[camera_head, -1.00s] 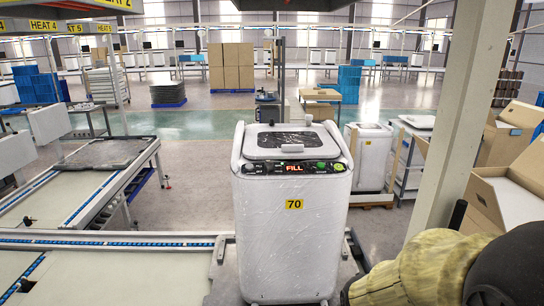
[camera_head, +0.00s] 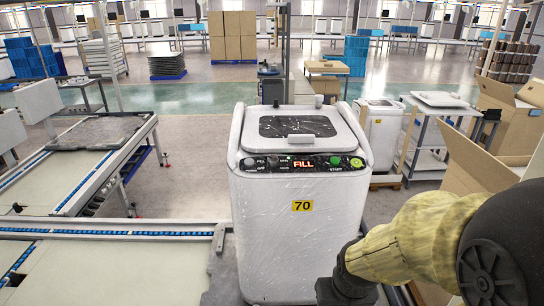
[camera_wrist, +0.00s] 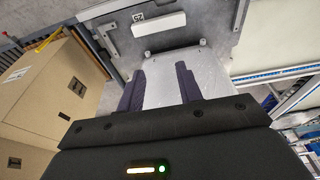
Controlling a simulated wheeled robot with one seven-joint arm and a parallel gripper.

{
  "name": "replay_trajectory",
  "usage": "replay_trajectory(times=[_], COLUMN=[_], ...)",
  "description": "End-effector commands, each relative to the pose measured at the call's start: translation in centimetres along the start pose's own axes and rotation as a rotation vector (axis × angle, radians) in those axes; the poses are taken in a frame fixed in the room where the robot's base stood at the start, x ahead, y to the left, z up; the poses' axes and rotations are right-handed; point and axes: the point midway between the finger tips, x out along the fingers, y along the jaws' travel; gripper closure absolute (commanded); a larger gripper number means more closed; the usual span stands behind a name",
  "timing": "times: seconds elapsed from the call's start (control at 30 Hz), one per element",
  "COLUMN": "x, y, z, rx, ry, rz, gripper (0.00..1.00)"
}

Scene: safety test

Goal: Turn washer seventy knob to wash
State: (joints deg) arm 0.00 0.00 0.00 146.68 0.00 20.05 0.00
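Washer 70 (camera_head: 262,225) is a white, plastic-wrapped upright machine in the middle of the head view, with a yellow "70" label (camera_head: 302,206). Its black control panel (camera_head: 318,164) has a lit red FILL display (camera_head: 303,165). Small dark knobs (camera_head: 273,162) sit left of the display. A green button (camera_head: 335,160) and a yellow-green one (camera_head: 356,162) sit to its right. The knob's pointer is too small to read. My gripper (camera_head: 338,290) is low at the washer's right front, below the panel. The wrist view shows its two fingers (camera_wrist: 160,85) apart, with nothing held.
A conveyor (camera_head: 85,185) runs along the left, and a roller line crosses left of the washer. Open cardboard boxes (camera_head: 470,165) stand at right, near my arm. Another white washer (camera_head: 383,130) and a wheeled rack (camera_head: 430,150) stand behind. The wrist view shows cardboard boxes (camera_wrist: 45,90) at left.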

Motion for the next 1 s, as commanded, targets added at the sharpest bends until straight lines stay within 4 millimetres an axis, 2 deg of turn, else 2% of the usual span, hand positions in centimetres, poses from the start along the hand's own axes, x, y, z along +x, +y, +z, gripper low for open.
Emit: replay_trajectory(times=[0.23,0.37,0.47,0.67,0.8,1.0], x=[0.0,0.1,0.1,-1.4,-3.8,-8.1], y=[0.1,0.5,1.2,2.3,1.9,-0.2], z=[-0.1,-1.6,-4.1,-11.4,-15.9,-19.9], rx=[-0.001,-0.010,-0.030,-0.107,-0.182,-0.309], ry=[0.006,0.066,0.175,0.505,0.743,1.046], rz=[0.001,0.015,0.033,0.043,0.003,-0.132], gripper=[0.64,0.64,0.64,0.64,0.64,0.64])
